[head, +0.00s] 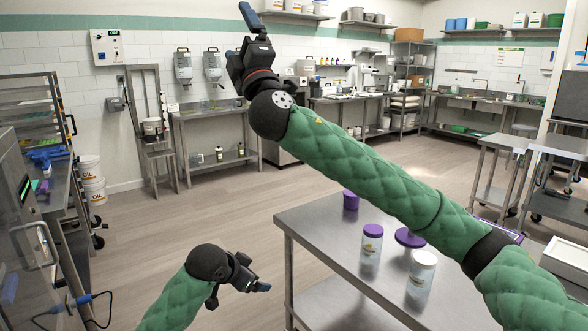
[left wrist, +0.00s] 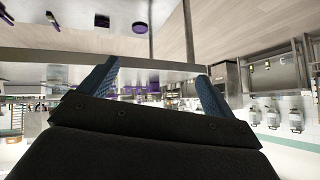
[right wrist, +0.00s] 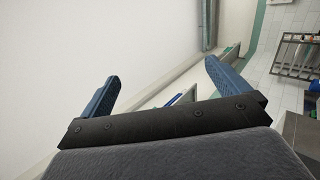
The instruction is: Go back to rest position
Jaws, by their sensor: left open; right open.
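My right arm reaches from the lower right up across the head view. My right gripper (head: 248,14) is raised high, pointing up, open and empty; its two blue fingers also show apart in the right wrist view (right wrist: 162,72). My left gripper (head: 262,287) is low, left of the steel table (head: 300,216), pointing right towards the table's side. It is open, with its blue fingers spread in the left wrist view (left wrist: 158,78) and the table edge seen between and beyond them. Nothing is visible in either gripper.
On the table stand a purple-lidded jar (head: 371,248), a white-lidded jar (head: 421,275), a purple container (head: 350,201) and a round purple item (head: 409,238), partly behind my right arm. A steel rack (head: 35,110) stands left. The floor (head: 190,225) between is clear.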

